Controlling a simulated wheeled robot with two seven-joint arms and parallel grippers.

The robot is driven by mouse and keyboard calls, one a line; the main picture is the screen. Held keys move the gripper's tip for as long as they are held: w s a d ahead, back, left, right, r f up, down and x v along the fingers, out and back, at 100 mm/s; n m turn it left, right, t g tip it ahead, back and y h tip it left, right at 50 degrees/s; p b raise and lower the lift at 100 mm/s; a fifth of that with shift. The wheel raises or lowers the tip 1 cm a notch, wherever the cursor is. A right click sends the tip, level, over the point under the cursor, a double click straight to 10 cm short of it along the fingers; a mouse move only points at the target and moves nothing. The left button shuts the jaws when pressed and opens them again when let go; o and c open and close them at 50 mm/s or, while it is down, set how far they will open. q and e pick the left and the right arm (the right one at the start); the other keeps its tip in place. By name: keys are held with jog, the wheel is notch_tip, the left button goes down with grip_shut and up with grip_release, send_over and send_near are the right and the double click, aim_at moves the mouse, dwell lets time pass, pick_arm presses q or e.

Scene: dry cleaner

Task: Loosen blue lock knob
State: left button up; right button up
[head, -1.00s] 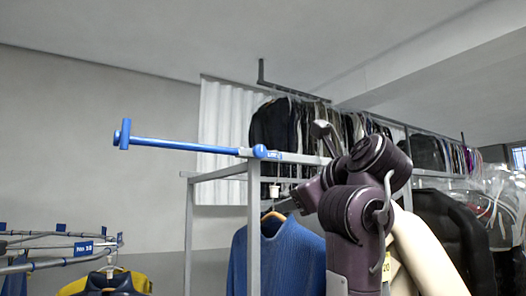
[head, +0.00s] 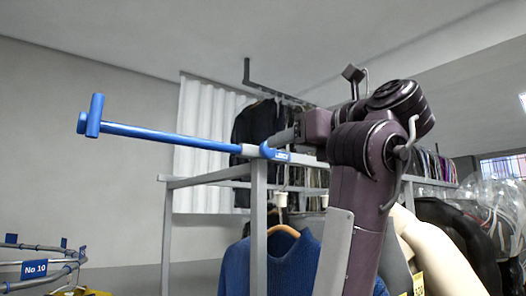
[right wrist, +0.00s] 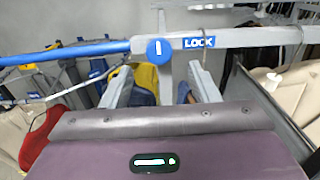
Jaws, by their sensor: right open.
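The blue lock knob (head: 266,150) sits on the grey top rail of the rack, where the blue rod with a T-shaped end (head: 170,136) meets the rail. In the right wrist view the round knob (right wrist: 158,49) has a white mark, and a blue LOCK label (right wrist: 198,43) is to its right. My right gripper (head: 284,137) is open beside the knob. In the right wrist view its two grey fingers (right wrist: 160,72) are spread on either side below the knob, with nothing held between them. My left gripper is not in view.
A blue sweater (head: 270,264) hangs under the rail, close to my right arm. Dark clothes on a rear rack (head: 255,130) and a white curtain (head: 200,130) stand behind. A rail with a No 10 tag (head: 35,269) is at lower left. Space around the rod is clear.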

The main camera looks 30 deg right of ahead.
aim_at(266, 151)
jog(key=w+p, duration=0.1)
jog(key=w, duration=0.1)
jog(key=w+p, duration=0.1)
jog(key=w, duration=0.3)
jog(key=shift+a+p, duration=0.25)
jog(key=shift+p, duration=0.15)
jog(key=c, duration=0.9)
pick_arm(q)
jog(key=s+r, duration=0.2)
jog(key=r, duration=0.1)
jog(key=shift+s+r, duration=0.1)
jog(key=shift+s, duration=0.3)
pick_arm(e)
jog(key=shift+c, duration=0.2)
